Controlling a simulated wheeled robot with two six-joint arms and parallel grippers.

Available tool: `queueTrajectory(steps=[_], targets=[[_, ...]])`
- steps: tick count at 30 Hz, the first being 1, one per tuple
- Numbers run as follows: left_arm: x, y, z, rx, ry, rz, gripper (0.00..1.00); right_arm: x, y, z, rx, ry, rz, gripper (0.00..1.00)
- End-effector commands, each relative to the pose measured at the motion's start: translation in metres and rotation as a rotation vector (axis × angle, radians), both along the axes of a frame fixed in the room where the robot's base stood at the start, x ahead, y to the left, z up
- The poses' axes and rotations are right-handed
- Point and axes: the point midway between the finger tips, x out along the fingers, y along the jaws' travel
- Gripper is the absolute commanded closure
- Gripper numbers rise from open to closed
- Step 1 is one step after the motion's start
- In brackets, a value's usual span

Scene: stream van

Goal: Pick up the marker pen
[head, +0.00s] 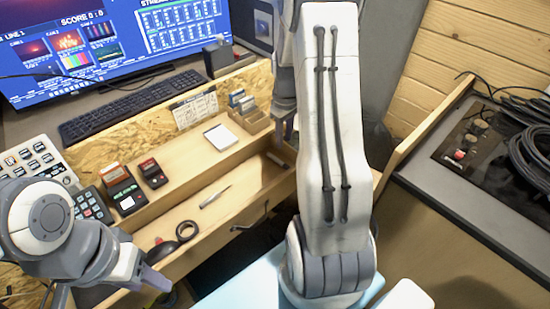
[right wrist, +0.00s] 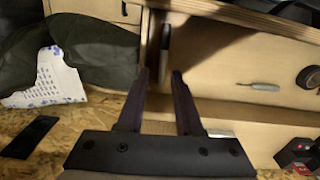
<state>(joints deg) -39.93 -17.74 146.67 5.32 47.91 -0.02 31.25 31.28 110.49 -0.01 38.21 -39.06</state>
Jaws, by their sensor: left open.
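An elongated dark grey thing (head: 277,160) lies at the right end of the open drawer (head: 232,212) in the head view. It may be the marker pen, but I cannot tell for sure. My left gripper (head: 152,272) is open near the drawer's left front.
A tape roll (head: 187,231) and a dark mouse-like thing (head: 160,252) lie in the drawer's left part. On the shelf behind are a notepad (head: 221,137), card boxes (head: 152,173) and a small wooden holder (head: 250,118). A keyboard (head: 130,105) stands behind a wooden ledge.

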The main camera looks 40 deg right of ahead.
Motion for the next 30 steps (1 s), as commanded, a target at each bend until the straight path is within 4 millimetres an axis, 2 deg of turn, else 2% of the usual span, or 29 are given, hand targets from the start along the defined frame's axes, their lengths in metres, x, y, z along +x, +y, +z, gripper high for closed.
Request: queueTrajectory(steps=[4, 11, 21, 29, 30], targets=[[0.000, 0.000, -0.002, 0.000, 0.000, 0.000, 0.50, 0.003, 0.007, -0.026, 0.002, 0.004, 0.012, 0.66], [0.000, 0.000, -0.002, 0.000, 0.000, 0.000, 0.50, 0.005, 0.010, -0.045, 0.001, 0.001, 0.017, 0.66], [0.000, 0.000, -0.001, 0.000, 0.000, 0.000, 0.50, 0.004, 0.011, -0.090, 0.002, 0.003, 0.014, 0.66], [0.000, 0.000, -0.001, 0.000, 0.000, 0.000, 0.50, 0.004, 0.009, -0.094, 0.000, 0.000, 0.012, 0.66], [0.000, 0.000, -0.001, 0.000, 0.000, 0.000, 0.50, 0.004, 0.009, -0.094, 0.000, 0.000, 0.012, 0.69]])
